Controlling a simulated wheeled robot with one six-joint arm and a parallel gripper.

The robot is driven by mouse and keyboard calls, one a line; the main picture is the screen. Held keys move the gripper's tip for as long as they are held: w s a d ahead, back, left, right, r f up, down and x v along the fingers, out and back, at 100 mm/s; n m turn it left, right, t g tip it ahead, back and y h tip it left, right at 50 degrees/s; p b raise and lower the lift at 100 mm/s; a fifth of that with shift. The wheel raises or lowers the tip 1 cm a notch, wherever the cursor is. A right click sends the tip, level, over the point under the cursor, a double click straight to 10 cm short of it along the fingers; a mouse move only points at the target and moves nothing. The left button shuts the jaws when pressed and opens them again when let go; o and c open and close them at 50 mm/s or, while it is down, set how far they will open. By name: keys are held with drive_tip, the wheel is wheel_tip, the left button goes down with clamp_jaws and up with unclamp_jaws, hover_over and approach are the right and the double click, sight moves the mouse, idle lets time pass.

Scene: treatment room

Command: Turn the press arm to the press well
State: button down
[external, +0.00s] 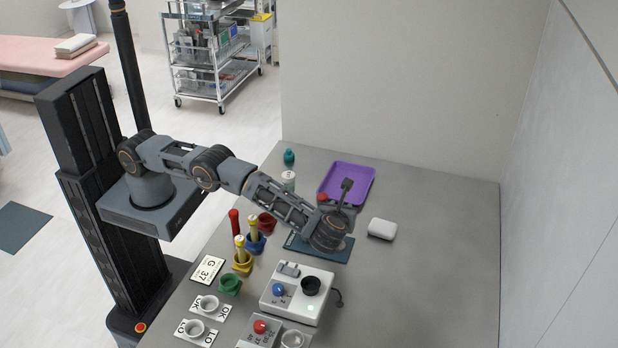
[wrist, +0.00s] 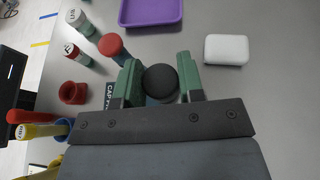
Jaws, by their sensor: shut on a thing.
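The cap press stands on a dark teal base plate (external: 338,252), mostly hidden under my wrist in the external view. In the wrist view a round black knob (wrist: 160,83), which looks like the press arm's handle, sits between my green fingers. My gripper (wrist: 158,76) is shut on it, with a finger on either side. A round red top (wrist: 110,45) stands just beyond the left finger; it also shows in the external view (external: 323,197). The arm's link and the press well cannot be made out behind the fingers and palm.
A purple tray (external: 346,184) lies behind the press and a white box (external: 382,228) to its right. A white device (external: 297,294) sits in front. The table's right side is clear.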

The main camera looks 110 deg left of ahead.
idle(0.4)
drive_tip(key=c, duration=0.7)
unclamp_jaws()
drive_tip(key=shift+c, duration=0.2)
drive_tip(key=shift+d, duration=0.15)
wheel_tip(320, 180, up, 8)
drive_tip(key=d+p, duration=0.2)
drive_tip(key=shift+d+p, duration=0.25)
drive_tip(key=shift+p, duration=0.15)
drive_tip(key=shift+w, duration=0.1)
drive_tip(key=shift+c, duration=0.3)
